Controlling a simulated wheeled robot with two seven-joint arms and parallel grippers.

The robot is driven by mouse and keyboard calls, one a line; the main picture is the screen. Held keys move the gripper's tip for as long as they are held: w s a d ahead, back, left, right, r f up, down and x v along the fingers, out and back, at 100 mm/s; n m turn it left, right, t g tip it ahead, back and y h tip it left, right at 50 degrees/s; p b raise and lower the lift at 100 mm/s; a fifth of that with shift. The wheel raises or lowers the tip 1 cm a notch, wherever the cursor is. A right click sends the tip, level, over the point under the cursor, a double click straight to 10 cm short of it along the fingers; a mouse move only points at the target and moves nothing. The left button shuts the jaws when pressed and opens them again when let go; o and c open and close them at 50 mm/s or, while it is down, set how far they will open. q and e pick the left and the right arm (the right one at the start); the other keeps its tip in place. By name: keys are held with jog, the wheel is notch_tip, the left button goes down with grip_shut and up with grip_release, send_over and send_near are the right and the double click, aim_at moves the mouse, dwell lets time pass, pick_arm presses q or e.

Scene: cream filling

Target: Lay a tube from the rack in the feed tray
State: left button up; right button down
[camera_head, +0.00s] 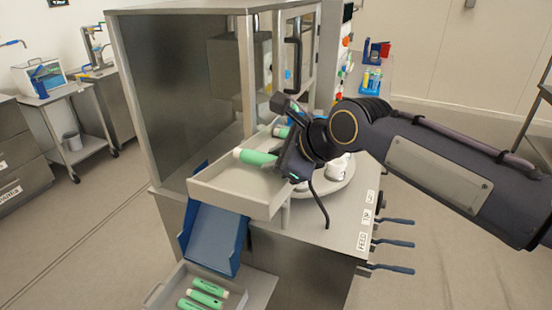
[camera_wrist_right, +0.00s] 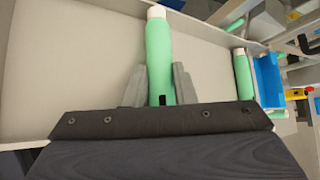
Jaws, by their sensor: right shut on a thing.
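A green tube with a pale cap (camera_head: 255,157) is held by my right gripper (camera_head: 283,160) over the white feed tray (camera_head: 232,196). In the right wrist view the tube (camera_wrist_right: 159,58) lies lengthwise between the two grey fingers of my right gripper (camera_wrist_right: 159,86), which are shut on it. The tray floor (camera_wrist_right: 75,70) is just behind the tube; whether they touch I cannot tell. Another green tube (camera_head: 281,132) is at the tray's far end, and a green tube (camera_wrist_right: 243,75) also shows at the right of the wrist view. My left gripper is not in view.
A blue chute (camera_head: 213,238) slopes below the tray to a lower drawer (camera_head: 258,290) holding several green tubes (camera_head: 208,288). A machine cabinet with dark panels (camera_head: 182,85) stands behind the tray. Levers with blue handles (camera_head: 397,244) stick out at the front right.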

jog(key=shift+s+f, duration=0.1)
jog(key=shift+f, duration=0.8)
jog(key=c, duration=1.1)
grip_release()
jog(key=shift+r, duration=0.15)
jog(key=shift+a+r+p, duration=0.15)
jog(key=shift+r+p, duration=0.8)
jog(key=shift+p, duration=0.05)
notch_tip(320, 180, up, 2)
jog(key=shift+p, duration=0.75)
jog(key=shift+r+p, duration=0.5)
jog(key=shift+r, duration=0.05)
jog(key=shift+r+p, duration=2)
jog(key=shift+r, duration=0.25)
